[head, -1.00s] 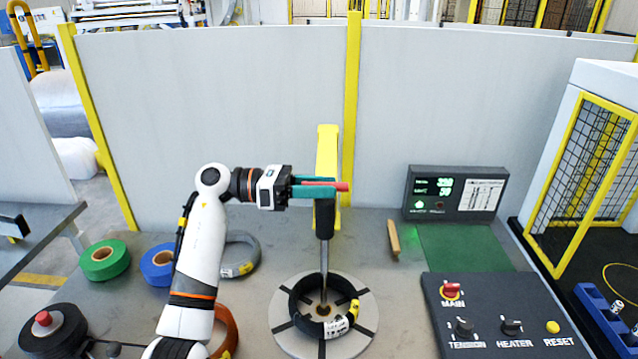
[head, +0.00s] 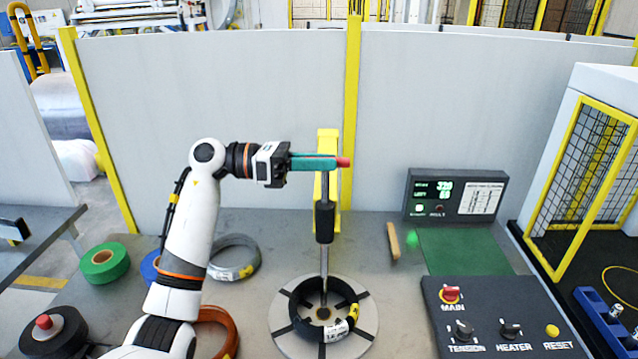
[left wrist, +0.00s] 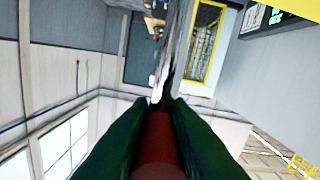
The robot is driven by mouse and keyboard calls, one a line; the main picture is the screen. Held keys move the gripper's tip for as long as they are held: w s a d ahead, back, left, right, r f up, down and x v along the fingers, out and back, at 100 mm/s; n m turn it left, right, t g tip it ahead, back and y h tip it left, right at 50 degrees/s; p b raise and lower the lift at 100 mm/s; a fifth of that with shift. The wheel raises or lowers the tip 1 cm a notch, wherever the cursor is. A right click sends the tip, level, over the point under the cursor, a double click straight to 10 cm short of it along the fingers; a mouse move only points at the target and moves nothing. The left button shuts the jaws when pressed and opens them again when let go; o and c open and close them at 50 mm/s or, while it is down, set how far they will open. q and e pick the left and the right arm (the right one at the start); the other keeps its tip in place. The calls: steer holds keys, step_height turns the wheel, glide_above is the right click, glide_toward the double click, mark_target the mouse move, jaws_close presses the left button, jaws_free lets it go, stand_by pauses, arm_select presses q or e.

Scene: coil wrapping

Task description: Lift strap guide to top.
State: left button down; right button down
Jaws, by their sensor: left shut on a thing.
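My left gripper (head: 328,162) is shut on a red handle (head: 344,162), whose end sticks out past the teal fingertips. In the left wrist view the red handle (left wrist: 158,145) lies between the two dark green fingers. The handle is at the upper part of a slim upright metal rod (head: 325,258), in front of a yellow post (head: 333,138). A black sleeve (head: 324,222) sits on the rod below the gripper, with bare rod between them. The join of handle and rod is hidden by the fingers. The rod stands over a black coil (head: 343,290) on a round slotted plate (head: 283,328). My right gripper is not in view.
A green roll (head: 103,262), a grey coil (head: 234,258) and an orange coil (head: 222,330) lie on the left. A wooden stick (head: 394,241), a display box (head: 455,196) and a control panel (head: 500,318) are on the right. A grey partition (head: 220,90) stands behind.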

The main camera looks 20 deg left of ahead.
arm_select(q)
step_height(320, 180, up, 17)
steer(key=p, duration=0.3)
steer(key=shift+f+p, duration=0.15)
steer(key=shift+p, duration=0.25)
steer(key=shift+a, duration=0.1)
steer(key=c, duration=1.5)
jaws_free()
steer(key=shift+o, duration=0.7)
steer(key=shift+f, duration=0.1)
steer(key=b+v, duration=0.5)
steer(key=v, duration=0.7)
